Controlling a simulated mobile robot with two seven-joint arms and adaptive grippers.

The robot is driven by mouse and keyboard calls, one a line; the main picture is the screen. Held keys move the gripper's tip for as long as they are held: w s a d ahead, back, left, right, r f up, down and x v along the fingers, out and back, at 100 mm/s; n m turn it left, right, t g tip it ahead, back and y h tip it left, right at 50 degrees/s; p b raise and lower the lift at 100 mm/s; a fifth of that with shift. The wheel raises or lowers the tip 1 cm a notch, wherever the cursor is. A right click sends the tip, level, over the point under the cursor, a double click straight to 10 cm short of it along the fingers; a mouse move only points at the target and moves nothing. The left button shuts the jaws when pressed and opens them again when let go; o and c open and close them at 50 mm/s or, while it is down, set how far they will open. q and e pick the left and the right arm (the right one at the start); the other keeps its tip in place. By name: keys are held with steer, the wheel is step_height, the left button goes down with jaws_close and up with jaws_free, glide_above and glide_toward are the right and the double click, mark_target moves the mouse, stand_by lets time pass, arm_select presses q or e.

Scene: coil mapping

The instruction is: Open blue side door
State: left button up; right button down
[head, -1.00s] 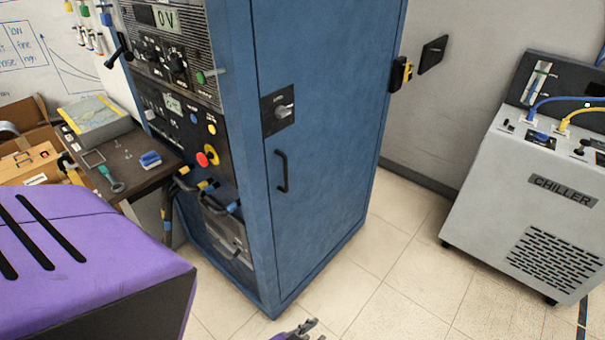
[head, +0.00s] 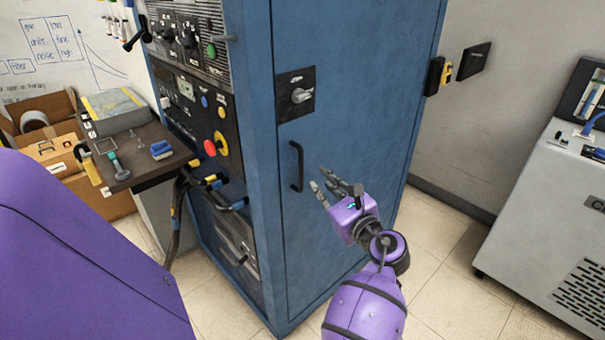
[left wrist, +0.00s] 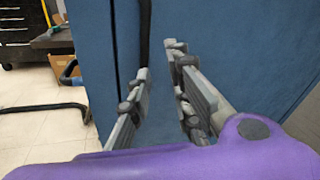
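The blue side door (head: 345,110) of the tall cabinet is shut. Its black vertical bar handle (head: 297,167) is near the door's left edge, below a grey latch knob on a dark plate (head: 296,95). My left gripper (head: 321,180) is open and empty, just right of the handle, with its fingers pointing toward it. In the left wrist view, the handle (left wrist: 145,35) runs down between and beyond the open fingertips (left wrist: 162,62). I cannot tell whether a finger touches it. My right gripper is not in view.
A dark shelf (head: 140,165) with small tools juts out left of the cabinet, with cables beneath. A grey chiller (head: 545,200) stands at the right. Floor between the cabinet and chiller is clear. A black wall plate (head: 473,60) is behind.

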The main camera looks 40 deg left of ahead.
mark_target(302, 170)
arm_select(q)
steer(key=a+m, duration=0.1)
steer(key=a, duration=0.1)
steer(key=a+m, duration=0.1)
steer(key=a, duration=0.2)
steer(key=a+r+g+y, duration=0.1)
steer(key=a, duration=0.2)
steer(key=shift+w+a+m, duration=0.1)
steer(key=shift+w+m, duration=0.1)
steer(key=shift+m, duration=0.2)
steer(key=shift+c, duration=0.4)
jaws_close()
